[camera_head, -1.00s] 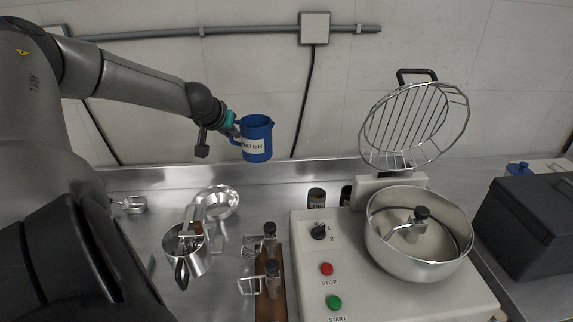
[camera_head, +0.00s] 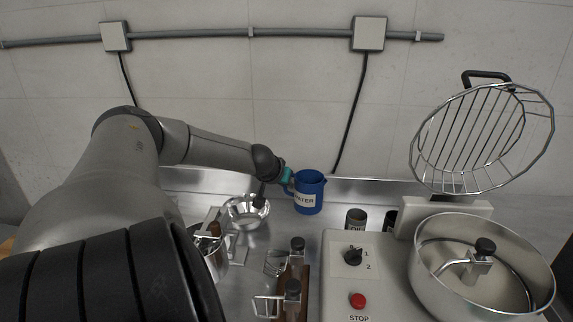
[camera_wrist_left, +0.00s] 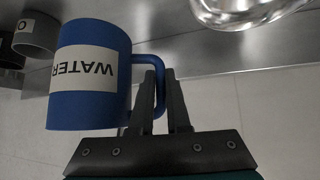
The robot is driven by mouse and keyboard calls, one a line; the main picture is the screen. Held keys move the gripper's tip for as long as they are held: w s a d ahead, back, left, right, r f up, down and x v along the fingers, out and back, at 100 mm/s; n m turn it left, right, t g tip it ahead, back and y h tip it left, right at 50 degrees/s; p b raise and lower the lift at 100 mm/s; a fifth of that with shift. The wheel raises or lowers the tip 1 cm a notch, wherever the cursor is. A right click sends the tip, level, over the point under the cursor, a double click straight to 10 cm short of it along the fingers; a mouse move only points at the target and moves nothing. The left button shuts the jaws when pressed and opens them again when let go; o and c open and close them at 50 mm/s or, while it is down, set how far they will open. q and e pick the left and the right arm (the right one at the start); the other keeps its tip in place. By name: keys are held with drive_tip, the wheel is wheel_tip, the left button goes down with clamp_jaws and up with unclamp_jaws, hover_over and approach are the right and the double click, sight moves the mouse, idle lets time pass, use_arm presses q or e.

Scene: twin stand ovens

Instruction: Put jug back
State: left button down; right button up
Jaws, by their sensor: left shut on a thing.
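The blue jug (camera_head: 309,187) with a white WATER label is held upright near the back wall, at the back of the steel counter. My left gripper (camera_head: 287,182) is shut on the jug's handle. In the left wrist view the jug (camera_wrist_left: 88,75) shows with its handle between the fingers of the left gripper (camera_wrist_left: 162,100). I cannot tell from the head view whether the jug's base touches the counter. My right gripper is not in view.
A mixer (camera_head: 358,270) with a steel bowl (camera_head: 440,245) and raised wire guard (camera_head: 450,150) stands at the right. Dark cups (camera_head: 356,220) stand behind it. A steel bowl (camera_head: 238,222), a pot (camera_head: 218,262) and a utensil rack (camera_head: 296,275) are at the front left.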

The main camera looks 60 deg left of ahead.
sight(285, 192)
use_arm(q)
wheel_tip(285, 192, down, 3)
drive_tip(key=shift+f+b, duration=0.1)
drive_tip(key=shift+b, duration=0.2)
drive_tip(key=shift+f, duration=0.5)
wheel_tip(285, 192, down, 2)
drive_tip(key=shift+f+b, duration=0.25)
drive_tip(key=shift+b, duration=0.25)
drive_tip(key=shift+f, duration=0.35)
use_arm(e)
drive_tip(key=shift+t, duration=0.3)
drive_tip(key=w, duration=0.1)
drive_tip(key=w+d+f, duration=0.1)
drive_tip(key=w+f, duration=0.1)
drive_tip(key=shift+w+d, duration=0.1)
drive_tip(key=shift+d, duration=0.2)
use_arm(q)
drive_tip(key=shift+f, duration=0.15)
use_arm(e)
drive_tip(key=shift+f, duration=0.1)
use_arm(q)
drive_tip(key=c, duration=0.9)
unclamp_jaws()
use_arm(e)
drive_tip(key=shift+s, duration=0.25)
